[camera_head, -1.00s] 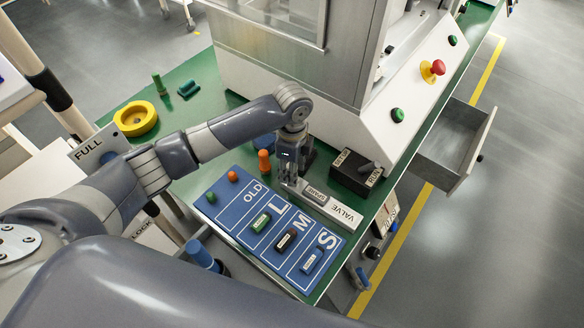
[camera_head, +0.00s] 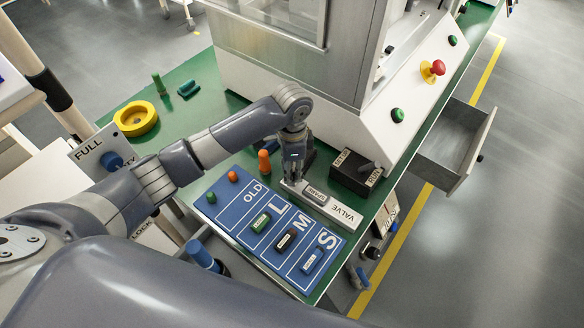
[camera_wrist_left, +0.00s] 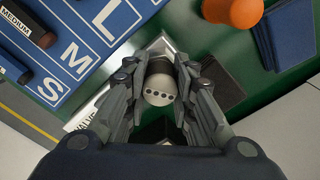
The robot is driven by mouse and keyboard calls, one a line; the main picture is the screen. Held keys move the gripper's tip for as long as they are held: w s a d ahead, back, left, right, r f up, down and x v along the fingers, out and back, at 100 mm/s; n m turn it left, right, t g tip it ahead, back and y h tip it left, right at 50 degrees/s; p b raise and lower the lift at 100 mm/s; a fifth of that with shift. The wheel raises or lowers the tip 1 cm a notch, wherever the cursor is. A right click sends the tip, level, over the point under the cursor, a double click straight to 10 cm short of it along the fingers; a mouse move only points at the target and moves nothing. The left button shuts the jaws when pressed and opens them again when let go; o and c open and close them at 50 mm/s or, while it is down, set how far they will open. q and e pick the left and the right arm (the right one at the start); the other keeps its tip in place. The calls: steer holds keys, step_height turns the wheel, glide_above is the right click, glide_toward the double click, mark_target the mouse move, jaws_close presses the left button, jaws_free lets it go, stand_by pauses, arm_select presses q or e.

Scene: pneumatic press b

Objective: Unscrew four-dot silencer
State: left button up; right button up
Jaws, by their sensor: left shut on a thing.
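My left gripper (camera_head: 294,180) points down over the left end of the pale VALVE block (camera_head: 346,215). In the left wrist view its fingers (camera_wrist_left: 160,72) are closed around the sides of a light grey round silencer (camera_wrist_left: 158,96). A row of dark dots shows on the silencer's face, which matches the four-dot silencer. The silencer's lower end and its thread are hidden, so I cannot tell how far it sits in the block. In the head view the fingers cover it. My right gripper is not in view.
A blue board (camera_head: 232,212) marked OLD, L, M and S lies in front, with green, dark and blue silencers on it. A black RUN switch box (camera_head: 352,174) is to the right. A yellow ring (camera_head: 136,118) lies far left.

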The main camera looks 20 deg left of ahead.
arm_select(q)
steer(key=n, duration=0.6)
steer(key=o, duration=0.6)
steer(key=m, duration=0.5)
steer(key=shift+m, duration=0.3)
steer(key=m, duration=0.6)
